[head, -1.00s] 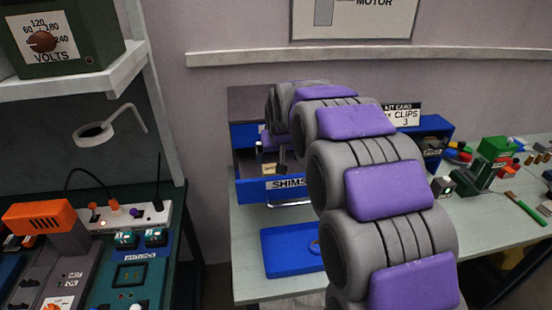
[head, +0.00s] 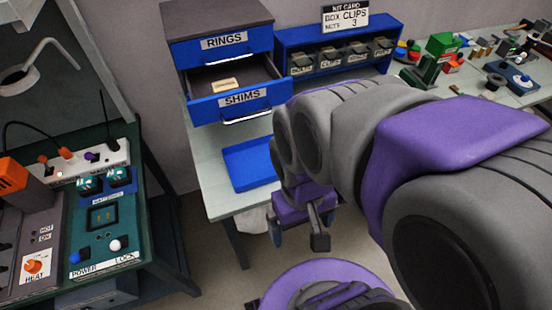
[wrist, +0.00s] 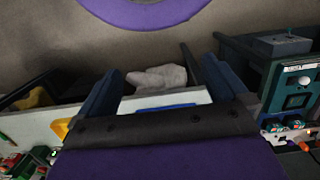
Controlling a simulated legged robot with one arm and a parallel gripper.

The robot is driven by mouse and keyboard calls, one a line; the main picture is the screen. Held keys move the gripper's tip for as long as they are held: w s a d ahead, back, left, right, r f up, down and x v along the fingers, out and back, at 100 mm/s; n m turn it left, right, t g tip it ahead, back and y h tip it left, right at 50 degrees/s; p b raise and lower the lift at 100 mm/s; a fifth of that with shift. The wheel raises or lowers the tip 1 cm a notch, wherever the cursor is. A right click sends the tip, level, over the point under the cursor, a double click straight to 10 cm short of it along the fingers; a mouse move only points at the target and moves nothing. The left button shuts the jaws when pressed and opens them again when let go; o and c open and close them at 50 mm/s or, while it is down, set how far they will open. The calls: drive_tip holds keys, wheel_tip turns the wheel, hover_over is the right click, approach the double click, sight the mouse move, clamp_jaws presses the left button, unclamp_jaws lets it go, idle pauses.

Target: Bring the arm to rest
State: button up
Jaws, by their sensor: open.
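My arm (head: 390,150) curves in from the right of the head view and bends down at its far end. My gripper (head: 298,238) hangs there in front of the table's near edge, over the floor, pointing down. In the wrist view my gripper (wrist: 160,75) has its two dark blue fingers spread wide with nothing held between them. A pale lump and a white edge with a blue strip show behind the fingers, apart from them.
The open SHIMS drawer (head: 235,92) holds a small tan piece. A blue tray (head: 250,164) lies on the table (head: 206,168). A blue bin rack (head: 340,48) stands behind. The teal console (head: 118,235) is at left, with bare floor (head: 205,270) between.

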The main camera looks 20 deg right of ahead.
drive_tip(key=s, duration=0.2)
drive_tip(key=shift+s+f, duration=0.3)
drive_tip(key=shift+c, duration=0.3)
idle(0.5)
